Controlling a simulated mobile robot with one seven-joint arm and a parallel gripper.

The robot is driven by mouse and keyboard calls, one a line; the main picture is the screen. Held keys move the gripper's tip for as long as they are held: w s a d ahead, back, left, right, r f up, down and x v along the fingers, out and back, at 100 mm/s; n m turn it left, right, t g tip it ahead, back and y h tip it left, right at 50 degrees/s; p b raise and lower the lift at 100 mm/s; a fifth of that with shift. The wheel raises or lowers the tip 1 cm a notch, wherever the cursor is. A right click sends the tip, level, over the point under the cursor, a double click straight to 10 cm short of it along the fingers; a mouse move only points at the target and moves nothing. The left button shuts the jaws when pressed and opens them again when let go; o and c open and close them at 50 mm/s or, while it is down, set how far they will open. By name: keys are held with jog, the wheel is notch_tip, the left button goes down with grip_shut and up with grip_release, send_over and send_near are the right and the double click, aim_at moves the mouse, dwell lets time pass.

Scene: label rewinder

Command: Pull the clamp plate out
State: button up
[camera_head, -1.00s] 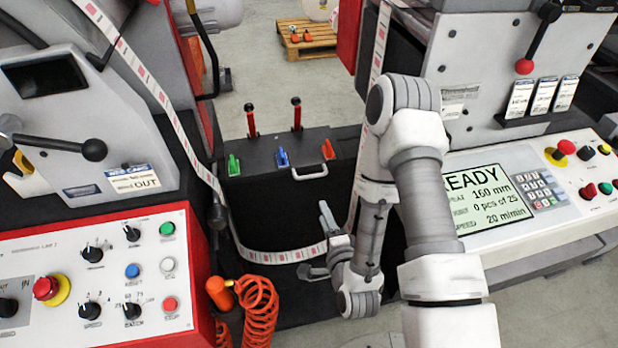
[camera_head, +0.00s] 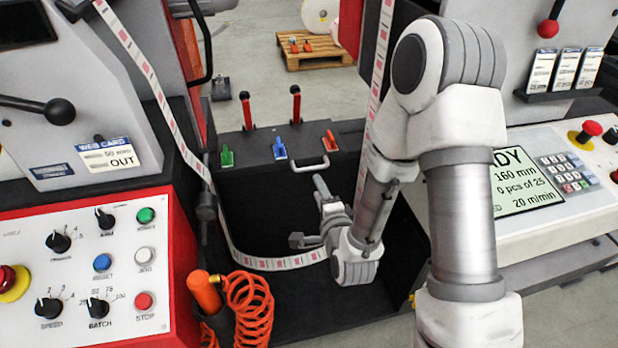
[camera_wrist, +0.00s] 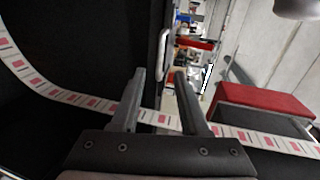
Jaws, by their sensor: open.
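A pale U-shaped handle (camera_head: 311,165) sits on the front upper edge of a black unit (camera_head: 270,190) between the two machines. I take this to be the clamp plate's handle, but I cannot make out the plate's own edges. My gripper (camera_head: 308,212) is open and empty, in front of the black unit and below the handle, apart from it. In the wrist view my gripper (camera_wrist: 161,82) shows two parted fingers. A pale upright bar (camera_wrist: 164,45) beyond them may be the handle.
The printed label web (camera_head: 270,263) loops under my gripper and crosses behind the fingers in the wrist view. An orange coiled hose (camera_head: 250,305) and red control panel (camera_head: 185,245) stand left.

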aim_at(309, 169)
jog(key=b+x, duration=0.5)
jog(key=x, duration=0.5)
jog(key=shift+w+a, duration=0.15)
jog(key=shift+w, duration=0.1)
grip_shut()
dwell(1.3)
